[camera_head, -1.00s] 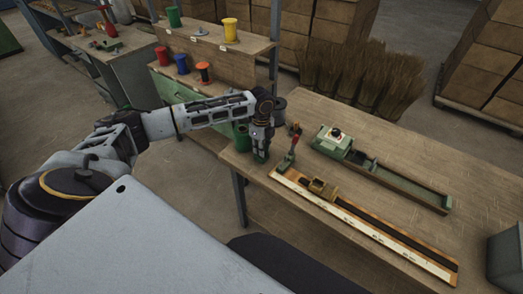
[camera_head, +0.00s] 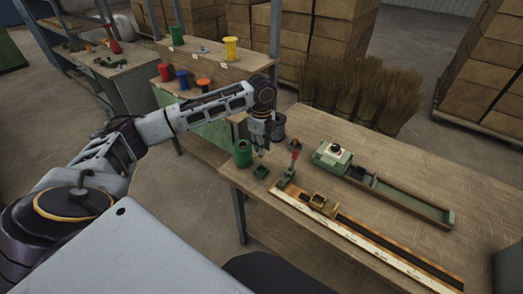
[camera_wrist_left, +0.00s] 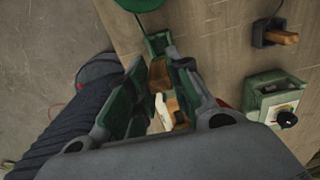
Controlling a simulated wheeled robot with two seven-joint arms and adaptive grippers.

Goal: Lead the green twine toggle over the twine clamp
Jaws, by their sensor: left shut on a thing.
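My left gripper (camera_head: 261,153) hangs above the table's near left corner, above a small green holder (camera_head: 262,172) and beside a green spool (camera_head: 243,153). In the left wrist view, its fingers (camera_wrist_left: 160,88) are shut on a brown wooden piece (camera_wrist_left: 160,73), apparently the green twine toggle. The twine clamp (camera_head: 287,178), with a red-tipped lever and green base, stands just right of the gripper at the left end of the measuring board. The clamp is mostly hidden in the wrist view. My right gripper is not in view.
The long measuring board (camera_head: 370,241) runs right from the clamp, with a brass-coloured block (camera_head: 319,203) on it. A green device with a dial (camera_head: 332,158) and long tray stands behind. Broom heads (camera_head: 360,95) stand beyond the table. Bare tabletop lies at back right.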

